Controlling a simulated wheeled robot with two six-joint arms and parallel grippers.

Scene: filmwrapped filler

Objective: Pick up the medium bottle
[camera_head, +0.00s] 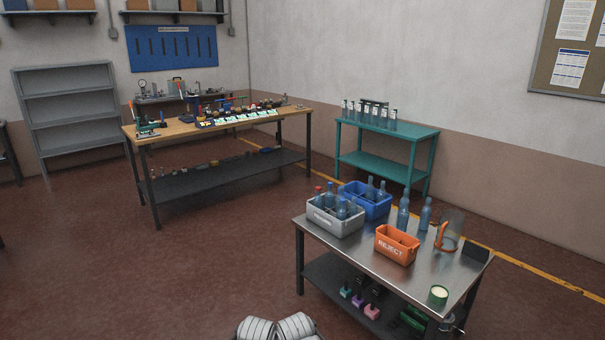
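Two loose blue-tinted bottles stand upright on the metal table (345,238), behind the orange REJECT bin. One is the left loose bottle (403,215) and the other the right loose bottle (425,214). More bottles stand in the grey crate (333,223), some with red caps, and in the blue crate (377,209) behind it. Several pale-labelled bottles (366,114) stand in a row on the teal table. I cannot tell which bottle is the medium one. Neither of my grippers is in view; only ribbed pale parts, probably mine, show at the bottom edge.
The orange REJECT bin (396,245), a clear jar with orange clamps (449,232), a dark block (475,251) and a green-rimmed tub (438,295) share the metal table. The teal table (420,136) and a wooden workbench (190,127) stand behind. The floor at left is open.

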